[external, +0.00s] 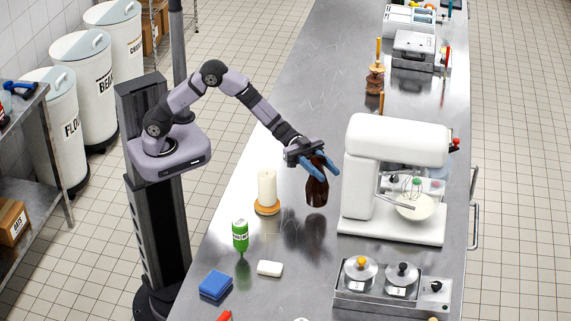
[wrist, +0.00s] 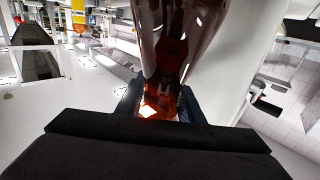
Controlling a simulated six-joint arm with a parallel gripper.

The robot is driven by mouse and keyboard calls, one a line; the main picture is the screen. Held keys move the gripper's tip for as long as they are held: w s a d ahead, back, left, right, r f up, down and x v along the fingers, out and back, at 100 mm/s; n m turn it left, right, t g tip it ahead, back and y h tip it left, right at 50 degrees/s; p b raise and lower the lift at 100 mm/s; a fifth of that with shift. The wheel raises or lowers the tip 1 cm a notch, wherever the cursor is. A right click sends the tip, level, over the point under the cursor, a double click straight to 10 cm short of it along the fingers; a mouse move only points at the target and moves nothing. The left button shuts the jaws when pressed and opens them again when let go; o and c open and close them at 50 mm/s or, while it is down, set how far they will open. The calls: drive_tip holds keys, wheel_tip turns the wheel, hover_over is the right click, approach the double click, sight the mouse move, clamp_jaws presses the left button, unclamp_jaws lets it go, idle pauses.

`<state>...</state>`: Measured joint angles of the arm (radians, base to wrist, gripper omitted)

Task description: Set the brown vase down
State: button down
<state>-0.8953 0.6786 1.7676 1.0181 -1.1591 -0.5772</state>
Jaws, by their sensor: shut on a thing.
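The brown vase (external: 317,192) is glossy, dark and bottle-shaped, and it is roughly upright over the steel counter (external: 300,95). My gripper (external: 319,167) is shut on its upper part, with a blue finger on either side. In the wrist view the vase (wrist: 172,45) fills the upper middle, between the dark jaws of my gripper (wrist: 160,105). A dark reflection lies below the vase on the counter. I cannot tell whether its base touches the counter or hangs just above it.
A white stand mixer (external: 395,170) stands close on the right. A white candle on a wooden base (external: 267,190) stands to the left. A green bottle (external: 240,236), white block (external: 270,268), blue sponge (external: 215,285) and twin-lidded unit (external: 390,285) are in front. The counter behind is largely clear.

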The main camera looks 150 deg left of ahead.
drive_tip(key=shift+f+p, duration=0.3)
drive_tip(key=shift+f, duration=1.5)
drive_tip(key=shift+f, duration=0.15)
drive_tip(key=c, duration=1.2)
unclamp_jaws()
drive_tip(key=s+b, duration=0.3)
drive_tip(key=s, duration=0.9)
